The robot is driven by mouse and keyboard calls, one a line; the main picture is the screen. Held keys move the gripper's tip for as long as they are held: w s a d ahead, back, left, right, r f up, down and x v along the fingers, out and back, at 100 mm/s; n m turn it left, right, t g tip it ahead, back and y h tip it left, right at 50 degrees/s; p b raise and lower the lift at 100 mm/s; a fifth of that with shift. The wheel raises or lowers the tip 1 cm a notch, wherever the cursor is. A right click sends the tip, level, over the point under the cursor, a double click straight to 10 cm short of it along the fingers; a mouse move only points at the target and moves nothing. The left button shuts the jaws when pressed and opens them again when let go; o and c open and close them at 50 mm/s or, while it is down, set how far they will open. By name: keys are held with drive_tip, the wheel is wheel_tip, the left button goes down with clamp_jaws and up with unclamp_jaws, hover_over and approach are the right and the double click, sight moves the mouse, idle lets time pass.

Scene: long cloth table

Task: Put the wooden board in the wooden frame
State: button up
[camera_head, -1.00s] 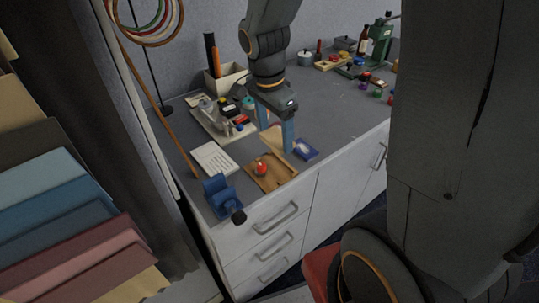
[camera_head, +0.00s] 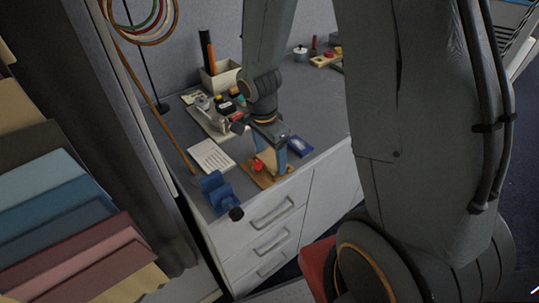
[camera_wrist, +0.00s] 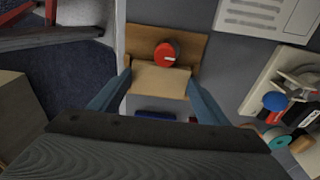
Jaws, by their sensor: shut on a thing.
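My gripper (camera_head: 267,160) is shut on the pale wooden board (camera_wrist: 158,80), which spans between its blue fingers. The board is close over a darker brown wooden piece, probably the wooden frame (camera_head: 268,181), lying near the table's front edge. In the wrist view the frame (camera_wrist: 192,46) shows beyond the board, and the board covers its near part. I cannot tell whether the board touches it. A red round knob-like thing (camera_wrist: 165,54) sits at the frame, beside the board's far edge; it also shows in the head view (camera_head: 257,165).
A blue vise (camera_head: 218,191) stands left of the frame at the table's edge. A blue-purple box (camera_head: 299,146) is close on the right. A tray (camera_wrist: 257,88) of tools and jars lies farther back.

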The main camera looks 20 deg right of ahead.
sight(266, 163)
drive_tip(key=o, duration=0.6)
drive_tip(key=shift+f, duration=0.15)
drive_tip(key=o, duration=0.5)
drive_tip(key=shift+c, duration=0.2)
wheel_tip(266, 163, up, 12)
drive_tip(key=a+f, duration=0.1)
drive_tip(key=s+n+y, duration=0.1)
drive_tip(key=s+n, duration=0.8)
drive_tip(key=n, duration=0.5)
drive_tip(key=shift+s+d+f+b, duration=0.25)
drive_tip(key=shift+d+f+b, duration=0.1)
drive_tip(key=shift+d+f, duration=0.1)
